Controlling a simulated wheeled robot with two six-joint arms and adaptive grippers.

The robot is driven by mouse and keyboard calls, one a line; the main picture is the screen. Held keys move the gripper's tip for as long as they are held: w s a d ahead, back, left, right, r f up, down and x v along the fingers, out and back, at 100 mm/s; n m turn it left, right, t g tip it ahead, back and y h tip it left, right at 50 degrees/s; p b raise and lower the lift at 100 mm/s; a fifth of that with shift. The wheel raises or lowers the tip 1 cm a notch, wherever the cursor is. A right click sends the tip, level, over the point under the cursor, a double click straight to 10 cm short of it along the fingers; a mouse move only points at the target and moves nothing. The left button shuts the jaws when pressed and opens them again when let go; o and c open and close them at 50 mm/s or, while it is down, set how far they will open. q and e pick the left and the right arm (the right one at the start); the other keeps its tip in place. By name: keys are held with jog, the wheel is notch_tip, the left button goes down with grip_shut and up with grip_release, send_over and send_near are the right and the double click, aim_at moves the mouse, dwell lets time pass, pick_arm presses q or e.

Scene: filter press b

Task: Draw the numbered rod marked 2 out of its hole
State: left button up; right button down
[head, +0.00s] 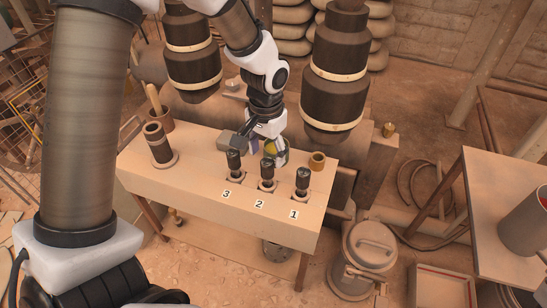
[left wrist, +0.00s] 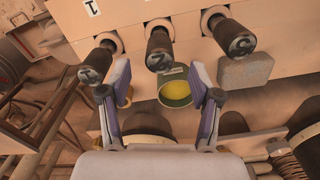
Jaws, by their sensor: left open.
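Three dark-handled rods stand upright in a row of holes on a pale bench: rod 3 (head: 234,162), rod 2 (head: 267,172) and rod 1 (head: 303,180), each behind its number plate. My left gripper (head: 265,148) is open and empty, behind and above rod 2. In the left wrist view its fingertips (left wrist: 160,72) are spread on either side of rod 2's line, and its handle looks just beyond them, apart. My right gripper is not in view.
A yellow-filled green bowl (left wrist: 175,91) and a grey block (left wrist: 247,70) lie on the bench behind the rods. A dark cylinder (head: 158,147) stands at the bench's left, a small brass cup (head: 317,161) at its right. The bench front is clear.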

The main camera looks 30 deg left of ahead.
aim_at(267, 171)
pick_arm(q)
notch_tip(267, 171, down, 7)
jog(key=b, duration=0.2)
jog(key=shift+s+b, duration=0.1)
jog(key=shift+b, duration=0.25)
jog(key=shift+r, duration=0.1)
grip_shut()
